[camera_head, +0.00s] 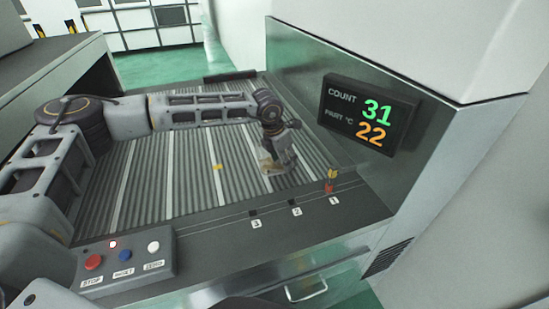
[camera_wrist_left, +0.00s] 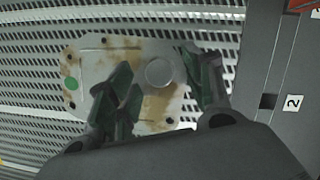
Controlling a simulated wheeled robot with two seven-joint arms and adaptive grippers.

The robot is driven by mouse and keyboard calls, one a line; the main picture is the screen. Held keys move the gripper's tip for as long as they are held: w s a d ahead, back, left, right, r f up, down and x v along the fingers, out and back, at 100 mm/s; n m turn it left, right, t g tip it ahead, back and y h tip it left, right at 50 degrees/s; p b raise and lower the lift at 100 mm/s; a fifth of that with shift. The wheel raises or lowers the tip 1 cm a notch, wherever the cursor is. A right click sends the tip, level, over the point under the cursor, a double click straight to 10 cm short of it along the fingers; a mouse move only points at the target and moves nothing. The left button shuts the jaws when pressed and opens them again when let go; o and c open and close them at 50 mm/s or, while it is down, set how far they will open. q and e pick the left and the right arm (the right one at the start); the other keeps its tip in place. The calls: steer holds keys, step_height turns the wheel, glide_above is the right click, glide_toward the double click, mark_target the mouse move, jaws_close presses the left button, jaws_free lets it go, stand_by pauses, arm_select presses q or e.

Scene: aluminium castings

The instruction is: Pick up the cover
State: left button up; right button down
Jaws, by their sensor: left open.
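The cover (camera_wrist_left: 97,62) is a flat, light metal plate with brown stains, small corner holes, a green dot and a round raised disc. It lies on the slatted conveyor in the left wrist view. In the head view only a pale bit of it (camera_head: 268,165) shows under my left gripper (camera_head: 277,150). My left gripper is open over the cover, and its fingers (camera_wrist_left: 165,85) show one on each side of the disc in the wrist view. Its body hides the cover's near edge, and contact cannot be told. My right gripper is not in view.
The slatted conveyor (camera_head: 185,185) is otherwise mostly clear, with a small yellow mark. A dark rail with slots numbered 1 to 3 (camera_head: 275,212) runs along its front. A button box (camera_head: 125,262) stands front left. A machine wall with a count display (camera_head: 368,115) bounds the right.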

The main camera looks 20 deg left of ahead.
arm_select(q)
steer(key=shift+c, duration=0.4)
steer(key=c, duration=0.9)
jaws_close()
steer(key=shift+r, duration=0.15)
step_height(320, 180, up, 8)
steer(key=shift+w+r+b, duration=0.1)
steer(key=shift+r+b, duration=0.05)
steer(key=shift+b, duration=1)
steer(key=shift+r, duration=0.75)
